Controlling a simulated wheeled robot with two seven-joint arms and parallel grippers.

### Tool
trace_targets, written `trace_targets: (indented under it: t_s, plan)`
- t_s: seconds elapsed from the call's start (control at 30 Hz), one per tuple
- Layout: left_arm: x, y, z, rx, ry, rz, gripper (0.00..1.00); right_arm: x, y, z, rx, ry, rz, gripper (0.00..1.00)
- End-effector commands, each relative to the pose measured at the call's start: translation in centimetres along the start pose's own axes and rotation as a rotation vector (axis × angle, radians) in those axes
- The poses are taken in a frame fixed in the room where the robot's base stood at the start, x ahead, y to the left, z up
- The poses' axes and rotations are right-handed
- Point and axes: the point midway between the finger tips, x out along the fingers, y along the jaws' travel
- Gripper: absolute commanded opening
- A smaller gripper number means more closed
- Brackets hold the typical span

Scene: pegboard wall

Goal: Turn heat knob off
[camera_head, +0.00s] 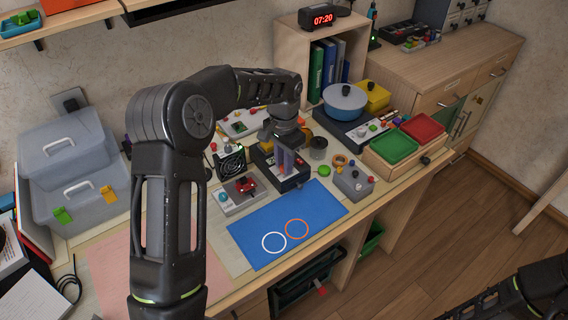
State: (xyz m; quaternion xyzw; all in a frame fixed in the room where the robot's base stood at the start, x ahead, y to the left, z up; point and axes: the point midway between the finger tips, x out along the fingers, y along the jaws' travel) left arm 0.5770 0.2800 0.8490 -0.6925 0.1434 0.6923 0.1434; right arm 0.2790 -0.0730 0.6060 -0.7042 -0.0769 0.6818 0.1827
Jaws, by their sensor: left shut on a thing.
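My left arm reaches over the table, and my left gripper (287,172) points down at a dark box (293,185) with a small panel on it. The gripper is shut on a small part of this box, which I take to be the heat knob. The fingers hide most of it, so its turn position cannot be read. A black cooker unit (345,122) with a blue lidded pot (345,97) and small knobs on its front stands apart, to the right. My right gripper is out of view; only part of my right arm shows at the bottom right.
A grey switch box (353,184) stands right of the dark box, and a red-topped device (238,194) stands left of it. Green and red trays (396,148) sit further right. Grey bins (75,185) stand left.

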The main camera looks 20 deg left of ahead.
Motion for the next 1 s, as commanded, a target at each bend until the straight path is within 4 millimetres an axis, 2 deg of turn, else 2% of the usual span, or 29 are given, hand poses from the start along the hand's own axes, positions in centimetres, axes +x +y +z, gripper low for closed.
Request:
trace_targets:
  t_s: [0.6, 1.0]
  plan:
    - [0.07, 0.02, 0.02, -0.538, -0.001, -0.001, 0.00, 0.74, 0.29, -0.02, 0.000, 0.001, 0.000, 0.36]
    - [0.07, 0.00, 0.04, -0.674, -0.002, -0.001, 0.00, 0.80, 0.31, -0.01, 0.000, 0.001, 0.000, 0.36]
